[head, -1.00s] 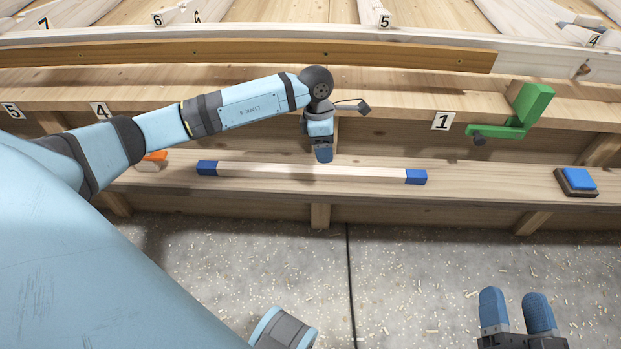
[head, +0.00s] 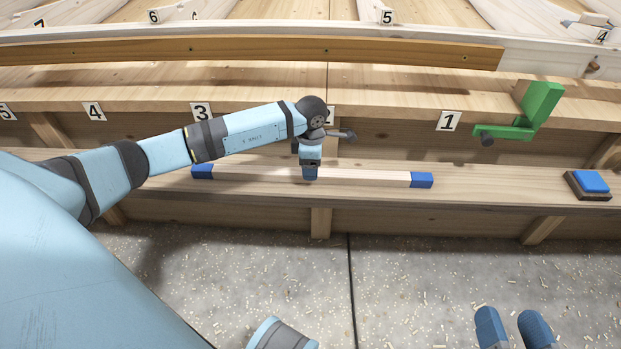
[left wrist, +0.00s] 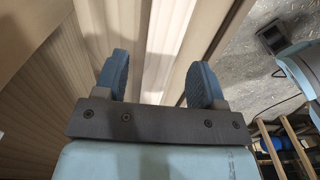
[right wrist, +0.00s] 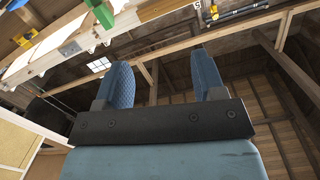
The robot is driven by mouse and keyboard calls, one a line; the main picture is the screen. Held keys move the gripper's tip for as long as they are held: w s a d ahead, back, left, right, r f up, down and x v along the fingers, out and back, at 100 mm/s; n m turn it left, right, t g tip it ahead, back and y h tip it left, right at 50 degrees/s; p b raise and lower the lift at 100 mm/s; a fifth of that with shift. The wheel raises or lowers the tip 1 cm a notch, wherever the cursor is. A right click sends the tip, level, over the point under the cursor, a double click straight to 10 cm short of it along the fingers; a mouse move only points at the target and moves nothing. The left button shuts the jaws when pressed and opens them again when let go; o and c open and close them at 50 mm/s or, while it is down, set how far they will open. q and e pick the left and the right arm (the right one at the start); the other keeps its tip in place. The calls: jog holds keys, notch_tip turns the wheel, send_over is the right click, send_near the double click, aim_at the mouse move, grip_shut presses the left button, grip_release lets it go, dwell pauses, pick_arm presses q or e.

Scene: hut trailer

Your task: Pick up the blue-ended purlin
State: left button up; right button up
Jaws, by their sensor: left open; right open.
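The blue-ended purlin (head: 365,177) is a pale wooden bar with blue ends. It lies lengthwise on the lower wooden ledge in the head view. My left gripper (head: 310,178) points down at the middle of the purlin and covers part of it. In the left wrist view its two fingers (left wrist: 160,80) are apart, with pale wood showing between them; I cannot tell whether they touch the purlin. My right gripper (head: 513,328) is open and empty, low at the right of the head view. Its spread fingers also show in the right wrist view (right wrist: 160,80).
A blue button on a dark base (head: 589,184) sits on the ledge (head: 480,188) to the right. A green bracket (head: 535,110) stands on the upper shelf (head: 400,95) by label 1 (head: 448,121). A brown board (head: 250,50) lies behind. Chip-strewn floor lies in front.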

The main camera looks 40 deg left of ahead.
pick_arm(q)
notch_tip(320, 180, down, 3)
jog(key=shift+f+b, duration=0.15)
jog(key=shift+b, duration=0.35)
jog(key=shift+f, duration=0.15)
pick_arm(e)
jog(key=shift+w+d+f+n, duration=0.2)
jog(key=shift+w+f+n, duration=0.15)
jog(key=shift+n, duration=0.05)
pick_arm(q)
grip_shut()
jog(key=shift+r, duration=0.2)
jog(key=shift+r+p, duration=0.3)
jog(key=shift+r, duration=0.2)
notch_tip(320, 180, up, 5)
jog(key=shift+f+p, duration=0.1)
jog(key=shift+p, duration=0.9)
notch_tip(320, 180, up, 14)
jog(key=p, duration=0.4)
pick_arm(e)
notch_tip(320, 180, up, 8)
jog(key=m+t, duration=0.1)
jog(key=t, duration=0.2)
jog(key=shift+s, duration=0.4)
